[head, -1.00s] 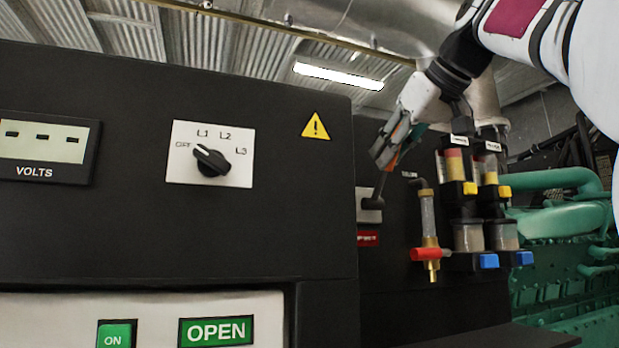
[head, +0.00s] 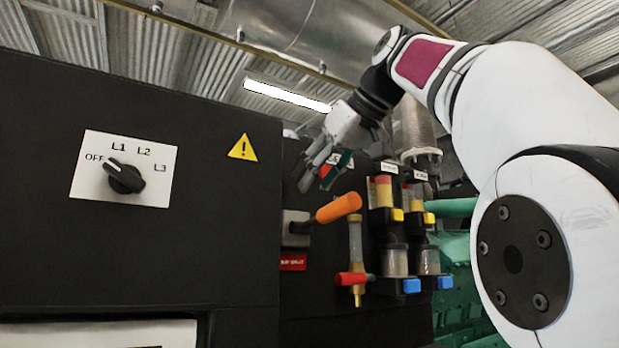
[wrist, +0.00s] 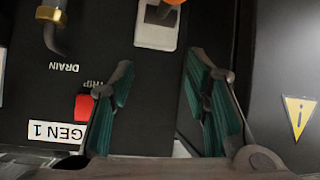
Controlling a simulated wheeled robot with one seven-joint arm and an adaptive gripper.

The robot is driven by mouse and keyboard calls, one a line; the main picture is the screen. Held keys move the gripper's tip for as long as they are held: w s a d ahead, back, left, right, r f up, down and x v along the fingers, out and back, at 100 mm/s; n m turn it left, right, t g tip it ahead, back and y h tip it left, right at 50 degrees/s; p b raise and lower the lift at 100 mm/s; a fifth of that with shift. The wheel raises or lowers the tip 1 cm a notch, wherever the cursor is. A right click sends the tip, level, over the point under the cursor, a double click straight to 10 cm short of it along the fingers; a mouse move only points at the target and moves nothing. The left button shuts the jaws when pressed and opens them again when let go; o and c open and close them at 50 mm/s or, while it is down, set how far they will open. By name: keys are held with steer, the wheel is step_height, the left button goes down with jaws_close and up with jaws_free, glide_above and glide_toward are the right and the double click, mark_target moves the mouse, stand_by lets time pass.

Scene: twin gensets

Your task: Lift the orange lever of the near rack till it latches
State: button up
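The orange lever (head: 338,208) juts out from a light grey switch plate (head: 294,228) on the black panel, its handle sloping slightly up to the right. My gripper (head: 316,181) is above the lever and apart from it, fingers spread and empty. In the wrist view the green-padded fingers of my gripper (wrist: 165,85) are open with only panel between them. The lever's orange end (wrist: 172,2) just shows at the top edge there, beyond the fingertips, beside the switch plate (wrist: 157,25).
Right of the lever are a sight glass with a red tap (head: 353,280) and filter bowls (head: 390,225). The larger black cabinet (head: 200,240) with a selector knob (head: 124,177) stands close on the left. A red trip button (wrist: 83,107) is near one finger.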

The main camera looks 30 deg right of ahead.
steer(key=shift+s+r, duration=0.1)
steer(key=v, duration=0.6)
steer(key=shift+s+r, duration=0.1)
steer(key=shift+s+d+r, duration=0.1)
steer(key=shift+s+r, duration=0.1)
steer(key=shift+s, duration=0.3)
stand_by(0.5)
